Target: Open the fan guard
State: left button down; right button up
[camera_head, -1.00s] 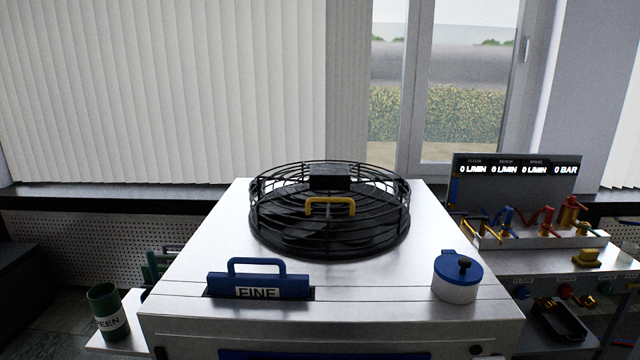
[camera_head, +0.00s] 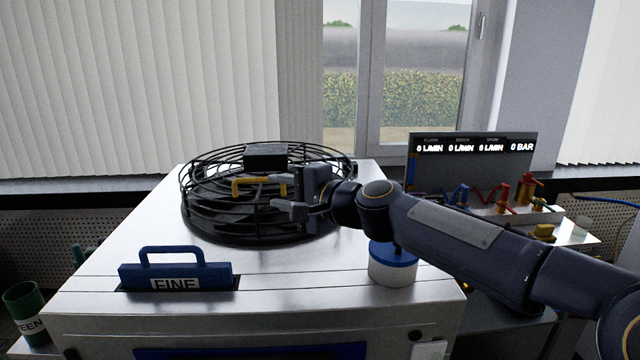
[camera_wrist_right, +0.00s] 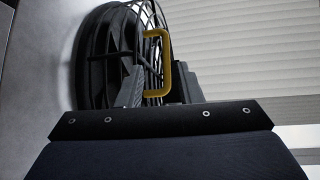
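The black wire fan guard (camera_head: 200,215) lies closed on top of the white cabinet, with a yellow handle (camera_head: 240,183) at its front. My right gripper (camera_head: 282,192) is at the handle's right end in the head view, its fingers pointing left. In the right wrist view the guard (camera_wrist_right: 100,55) stands at the left, and the yellow handle (camera_wrist_right: 166,68) shows between the two spread grey fingers (camera_wrist_right: 160,88). The fingers are apart, and I see no contact with the handle. My left gripper is not in view.
A blue-handled plate marked FINE (camera_head: 176,275) sits in a slot at the cabinet's front. A blue-lidded white pot (camera_head: 392,268) stands below my right arm. A valve panel with a display (camera_head: 472,165) is at the right. A green cup (camera_head: 24,305) is at the left.

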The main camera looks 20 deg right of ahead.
aim_at(255, 181)
jog(key=shift+m+t, duration=0.3)
jog(key=x, duration=0.2)
jog(key=p+x, duration=0.1)
jog(key=x, duration=0.2)
jog(key=p+x, duration=0.1)
jog(key=x, duration=0.2)
jog(key=shift+w+d+r, duration=0.2)
jog(key=shift+w+d, duration=0.1)
jog(key=shift+w, duration=0.1)
jog(key=shift+c, duration=0.4)
grip_shut()
